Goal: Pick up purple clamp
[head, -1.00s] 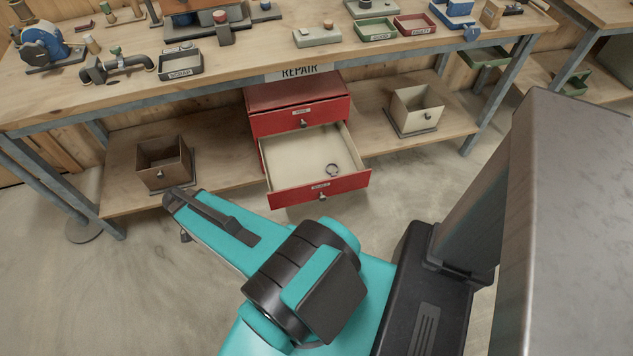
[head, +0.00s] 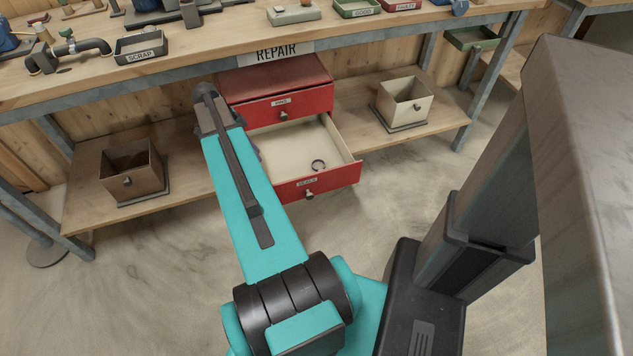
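My teal arm reaches up in front of the drawer unit and covers the left side of the open drawer. My gripper does not show; it is out of sight behind or beyond the arm. I cannot tell how far it is from the clamp. A small dark purplish bit shows at the arm's right edge by the drawer, too hidden to identify.
The red drawer unit's upper drawer (head: 310,101) is shut. A brown bin (head: 133,172) stands left on the lower shelf and a beige bin (head: 404,101) stands right. The workbench top (head: 215,42) overhangs the drawers. The floor before the open drawer is clear on the right.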

